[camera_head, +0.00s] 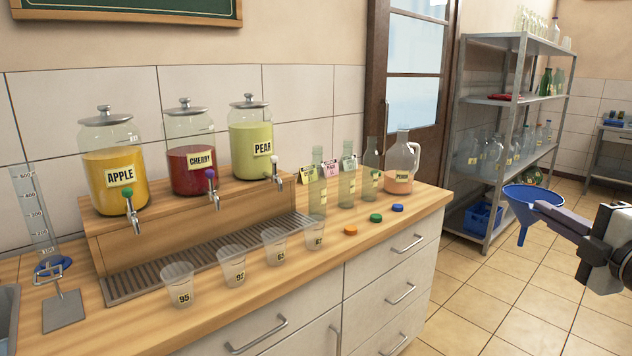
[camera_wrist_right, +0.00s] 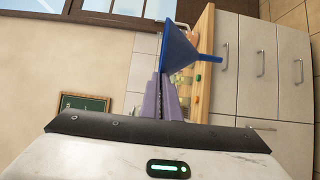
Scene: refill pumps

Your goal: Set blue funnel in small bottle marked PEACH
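The blue funnel (camera_head: 524,203) is held at its rim by my right gripper (camera_head: 541,206), off the right end of the counter, mouth up and spout down. In the right wrist view the funnel (camera_wrist_right: 180,50) sits at the tips of the closed fingers (camera_wrist_right: 168,98). Small clear bottles stand on the counter: a left one (camera_head: 318,195), a middle one (camera_head: 347,186) and a right one (camera_head: 372,182). Yellow (camera_head: 307,173), pink (camera_head: 332,169) and green (camera_head: 349,162) tags hang by their necks; their writing is too small to read surely. My left gripper is out of view.
A handled jug (camera_head: 402,160) with peach-coloured liquid stands right of the bottles. Orange, green and blue caps (camera_head: 376,218) lie in front. Several cups (camera_head: 232,266) and juice dispensers (camera_head: 113,165) are left. A metal shelf (camera_head: 515,130) stands behind the funnel.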

